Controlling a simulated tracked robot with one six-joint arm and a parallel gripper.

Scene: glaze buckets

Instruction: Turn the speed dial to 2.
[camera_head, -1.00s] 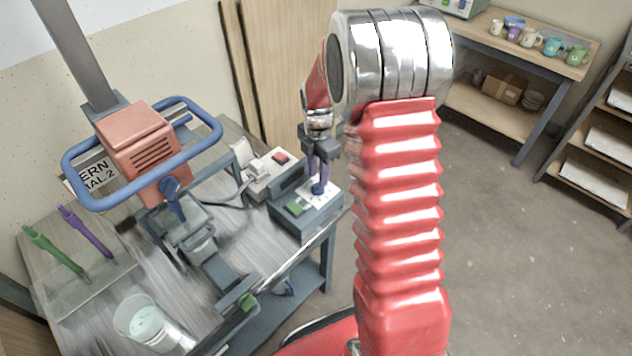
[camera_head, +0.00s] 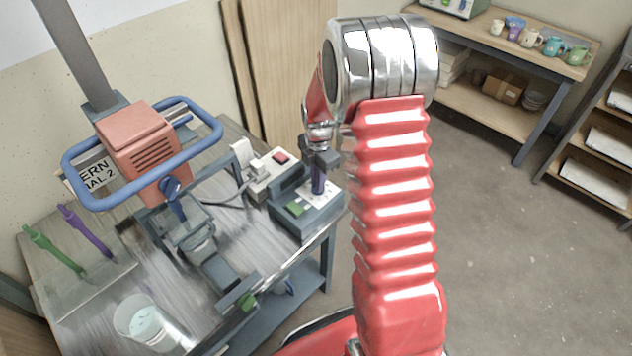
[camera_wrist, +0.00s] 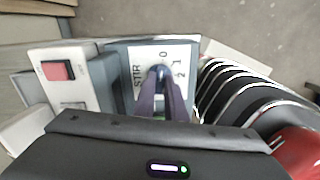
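The stir control box (camera_head: 308,215) is grey, with a white panel marked STIR and 0, 1, 2, which shows in the wrist view (camera_wrist: 180,55). The blue speed dial (camera_wrist: 158,70) stands on that panel. My gripper (camera_head: 318,190) points down over the box. In the wrist view its two dark purple fingers (camera_wrist: 160,80) sit close together, one on each side of the dial, and look shut on it. The fingers hide much of the dial, so I cannot tell which number it points to. A green button (camera_head: 295,209) is on the box.
A white switch box (camera_head: 268,175) with a red button stands just behind the control box. The mixer (camera_head: 140,140) with its blue ring handle is at the left. A clear bucket (camera_head: 140,320) stands at the table's front. Open floor lies to the right.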

